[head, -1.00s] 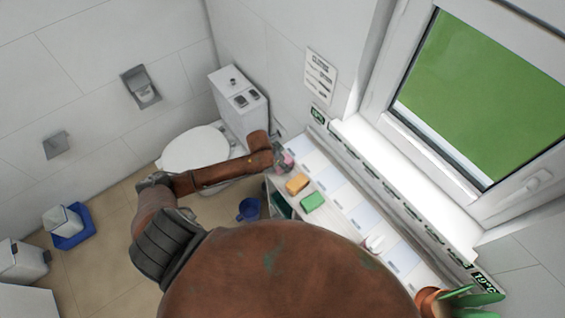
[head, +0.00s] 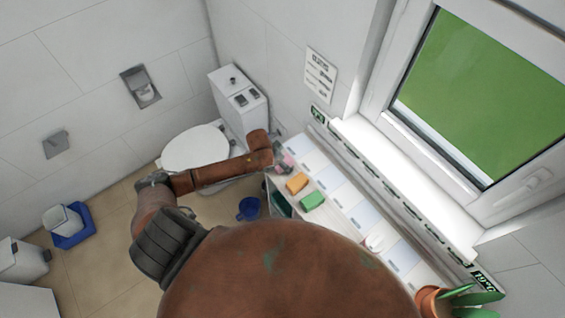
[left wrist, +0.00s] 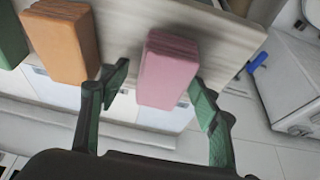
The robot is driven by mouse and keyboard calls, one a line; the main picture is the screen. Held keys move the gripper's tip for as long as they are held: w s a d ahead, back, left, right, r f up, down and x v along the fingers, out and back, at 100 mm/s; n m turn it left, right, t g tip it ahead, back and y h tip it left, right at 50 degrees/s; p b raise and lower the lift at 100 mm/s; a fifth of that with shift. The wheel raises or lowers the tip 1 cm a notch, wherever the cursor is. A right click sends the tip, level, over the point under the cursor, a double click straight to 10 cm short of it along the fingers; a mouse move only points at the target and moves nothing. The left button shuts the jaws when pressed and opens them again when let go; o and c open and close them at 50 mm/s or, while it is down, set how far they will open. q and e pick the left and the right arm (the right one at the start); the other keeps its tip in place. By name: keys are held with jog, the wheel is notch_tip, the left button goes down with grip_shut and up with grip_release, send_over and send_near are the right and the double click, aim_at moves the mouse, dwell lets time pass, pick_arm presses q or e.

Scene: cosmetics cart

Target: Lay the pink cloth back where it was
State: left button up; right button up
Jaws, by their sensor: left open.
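The pink cloth (left wrist: 168,70), a folded block, rests on the pale wood-grain surface (left wrist: 128,22) in the left wrist view. My left gripper (left wrist: 160,88) is open, with one green-padded finger on each side of the cloth. A gap shows on the left; the right finger is close to the cloth's lower right edge, and I cannot tell if they touch. In the head view, only a small part of the pink cloth (head: 289,161) shows beside my left gripper (head: 281,155). My right gripper is not in view.
An orange folded cloth (head: 297,183) and a green one (head: 312,200) lie in a row with the pink one. The orange cloth (left wrist: 66,42) is close to my left finger. A wall and window ledge run behind; a toilet (head: 195,148) stands to the left.

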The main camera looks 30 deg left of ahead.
pick_arm(q)
jog(key=v, duration=1.1)
jog(key=shift+r, duration=0.35)
jog(key=shift+s, duration=0.2)
